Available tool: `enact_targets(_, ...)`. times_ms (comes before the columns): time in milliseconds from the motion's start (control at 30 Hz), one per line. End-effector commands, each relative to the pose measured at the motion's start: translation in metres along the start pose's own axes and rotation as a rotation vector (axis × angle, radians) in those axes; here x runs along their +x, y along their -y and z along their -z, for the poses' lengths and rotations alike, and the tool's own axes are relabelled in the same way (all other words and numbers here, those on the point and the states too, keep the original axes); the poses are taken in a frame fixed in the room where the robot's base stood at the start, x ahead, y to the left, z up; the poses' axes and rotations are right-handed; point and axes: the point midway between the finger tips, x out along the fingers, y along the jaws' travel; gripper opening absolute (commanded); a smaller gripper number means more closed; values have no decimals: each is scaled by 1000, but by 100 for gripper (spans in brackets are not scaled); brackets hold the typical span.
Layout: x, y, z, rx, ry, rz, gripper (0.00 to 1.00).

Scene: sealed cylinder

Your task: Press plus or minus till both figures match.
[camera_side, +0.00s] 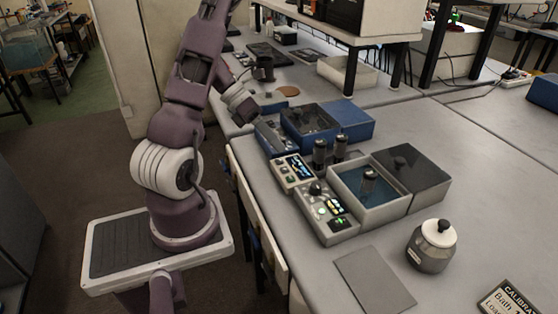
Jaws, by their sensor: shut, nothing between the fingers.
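Three control boxes stand in a row along the bench's front edge: a blue one (274,139), a beige one with a lit screen (293,171), and a grey one (327,213) with a dark knob, lit displays and a green-lit button. The figures and any plus or minus marks are too small to read. My gripper (256,119) is at the end of my arm, just above and left of the blue box. It looks closed and empty, though its fingers are tiny here. I cannot tell whether it touches the box.
An open grey case (384,213) with a dark lid holds a dark cylinder (369,181). A blue case (348,119) and two dark cylinders (320,153) stand behind. A lidded jar (432,247) and a flat grey plate (374,281) are nearer. The bench's right side is mostly clear.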

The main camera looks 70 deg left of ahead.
Motion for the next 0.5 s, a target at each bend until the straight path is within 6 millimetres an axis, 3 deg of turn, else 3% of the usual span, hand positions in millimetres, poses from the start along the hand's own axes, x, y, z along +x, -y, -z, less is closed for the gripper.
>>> enact_targets(500,-27,20,-20,0,0,0,0)
